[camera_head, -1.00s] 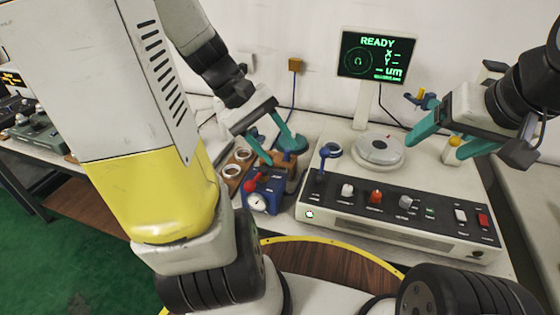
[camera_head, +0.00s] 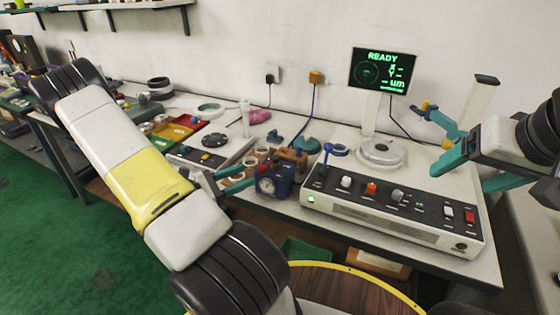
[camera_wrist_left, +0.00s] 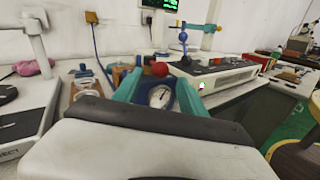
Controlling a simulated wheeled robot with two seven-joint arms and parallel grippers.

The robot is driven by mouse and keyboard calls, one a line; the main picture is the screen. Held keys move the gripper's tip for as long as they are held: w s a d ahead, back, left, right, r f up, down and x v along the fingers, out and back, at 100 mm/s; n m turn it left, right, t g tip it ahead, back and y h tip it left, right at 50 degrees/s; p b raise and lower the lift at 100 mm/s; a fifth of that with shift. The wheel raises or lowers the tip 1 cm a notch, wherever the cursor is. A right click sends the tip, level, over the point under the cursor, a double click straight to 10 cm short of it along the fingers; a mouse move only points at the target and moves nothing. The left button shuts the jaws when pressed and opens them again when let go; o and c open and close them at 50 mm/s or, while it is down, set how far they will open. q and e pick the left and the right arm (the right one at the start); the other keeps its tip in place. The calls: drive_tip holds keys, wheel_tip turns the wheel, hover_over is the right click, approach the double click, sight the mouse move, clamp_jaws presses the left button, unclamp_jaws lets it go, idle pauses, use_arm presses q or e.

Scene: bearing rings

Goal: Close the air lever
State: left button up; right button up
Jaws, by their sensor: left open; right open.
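The blue box (camera_head: 283,178) with a round white gauge stands on the bench left of the console. In the left wrist view the gauge (camera_wrist_left: 160,97) and a red ball knob (camera_wrist_left: 160,69) above it show between the fingers; this knob looks like the end of the air lever. My left gripper (camera_head: 248,177) is open, its teal fingers pointing at the box from its left side; I cannot tell whether they touch it. It also shows in the left wrist view (camera_wrist_left: 158,80). My right gripper (camera_head: 458,148) is open and empty above the console's right end.
The console (camera_head: 375,212) carries several knobs and a blue-topped post (camera_head: 335,150). Behind it are a round metal stage (camera_head: 381,153) and a screen (camera_head: 383,70) reading READY. Rings, coloured trays (camera_head: 176,133) and a pink item (camera_head: 260,116) lie left of the box.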

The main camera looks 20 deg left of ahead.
sight(263, 170)
use_arm(q)
drive_tip(key=x, duration=0.7)
drive_tip(key=shift+d, duration=0.15)
clamp_jaws()
drive_tip(key=shift+d, duration=0.2)
idle(1.0)
